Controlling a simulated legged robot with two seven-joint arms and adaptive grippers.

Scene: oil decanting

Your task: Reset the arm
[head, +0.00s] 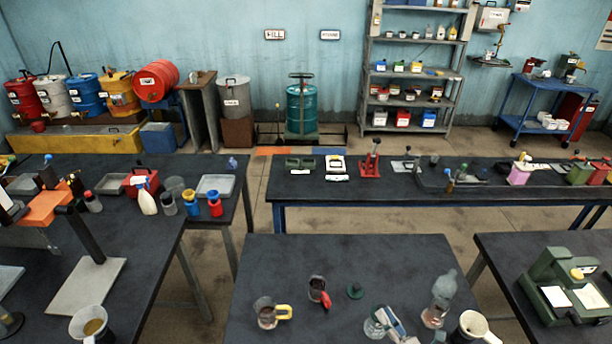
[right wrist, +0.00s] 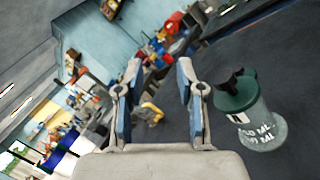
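My right gripper (head: 392,322) shows at the bottom of the head view, low over the front middle table (head: 265,262). In the right wrist view the right gripper (right wrist: 159,66) has its two fingers spread apart, with nothing held between them. A clear jar with a dark green lid (right wrist: 238,92) and volume marks stands beside the fingers, apart from them. A yellow handle (right wrist: 152,113) shows beyond the gap. My left gripper is not in view.
The front table holds a jug with a yellow handle (head: 268,314), a red-handled jug (head: 318,291), a green disc (head: 354,291) and a clear bottle (head: 441,296). A green machine (head: 560,280) stands on the right table. The front table's back left is clear.

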